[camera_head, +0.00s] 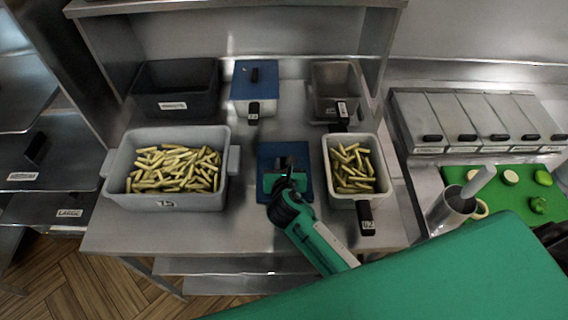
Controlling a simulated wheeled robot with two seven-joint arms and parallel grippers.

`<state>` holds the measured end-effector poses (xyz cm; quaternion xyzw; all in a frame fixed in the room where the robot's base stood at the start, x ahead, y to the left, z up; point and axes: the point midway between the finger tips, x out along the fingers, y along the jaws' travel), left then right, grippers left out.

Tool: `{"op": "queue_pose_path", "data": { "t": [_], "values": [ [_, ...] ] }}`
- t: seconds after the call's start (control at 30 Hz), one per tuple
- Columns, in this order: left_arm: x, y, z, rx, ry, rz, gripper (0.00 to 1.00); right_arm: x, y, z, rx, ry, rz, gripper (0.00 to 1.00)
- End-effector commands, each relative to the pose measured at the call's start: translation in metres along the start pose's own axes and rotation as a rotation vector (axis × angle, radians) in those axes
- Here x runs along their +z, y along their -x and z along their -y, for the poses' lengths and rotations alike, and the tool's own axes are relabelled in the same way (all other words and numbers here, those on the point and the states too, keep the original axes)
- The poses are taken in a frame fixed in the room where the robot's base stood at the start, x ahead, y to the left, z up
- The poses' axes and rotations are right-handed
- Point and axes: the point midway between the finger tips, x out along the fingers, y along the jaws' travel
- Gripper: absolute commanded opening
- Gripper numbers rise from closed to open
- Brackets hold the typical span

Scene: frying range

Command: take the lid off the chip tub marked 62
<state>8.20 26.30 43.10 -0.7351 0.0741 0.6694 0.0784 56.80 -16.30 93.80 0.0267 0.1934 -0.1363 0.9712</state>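The chip tub marked 62 (329,160) stands at the right of the steel table, uncovered, with cut chips showing inside. Its black handle with the 62 label (367,222) points toward me. A blue lid (304,188) lies flat on or just above the table, left of that tub and apart from it. My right gripper (284,177) is over the middle of this lid and points down at it. The gripper hides the lid's knob, so I cannot tell whether its fingers are closed. My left gripper is not in view.
A large grey tub (165,202) of chips stands left. Behind are a dark bin (175,104), a tub with a blue lid (255,79) and an empty-looking metal pan (335,90). A steel cylinder (447,213) and a green board (520,192) are at right.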

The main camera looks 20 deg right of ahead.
Motion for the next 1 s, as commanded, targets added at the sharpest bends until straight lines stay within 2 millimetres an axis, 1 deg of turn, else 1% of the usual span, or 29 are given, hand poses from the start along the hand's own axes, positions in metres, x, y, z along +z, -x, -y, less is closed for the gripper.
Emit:
{"op": "queue_pose_path", "data": {
  "t": [0.03,0.1,0.4,0.53,0.67,0.9,1.0],
  "values": [
    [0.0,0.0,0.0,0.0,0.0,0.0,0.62,-0.001,0.0,0.0,0.0,0.001,-0.002,0.31],
    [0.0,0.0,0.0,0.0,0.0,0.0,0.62,-0.001,0.0,0.0,0.0,0.0,-0.001,0.43],
    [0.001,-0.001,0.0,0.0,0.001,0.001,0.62,-0.001,0.001,0.0,0.0,0.0,-0.001,0.43],
    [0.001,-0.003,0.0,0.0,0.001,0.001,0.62,-0.002,0.011,0.0,0.0,0.0,-0.001,0.43],
    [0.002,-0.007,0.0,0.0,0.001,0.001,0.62,-0.003,0.034,0.0,0.001,-0.002,-0.002,0.43],
    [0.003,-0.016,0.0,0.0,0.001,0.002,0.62,-0.003,0.089,0.0,0.002,-0.001,-0.002,0.43],
    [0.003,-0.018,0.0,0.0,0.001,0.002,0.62,-0.003,0.109,0.0,0.002,-0.001,-0.003,0.43]
  ]
}}
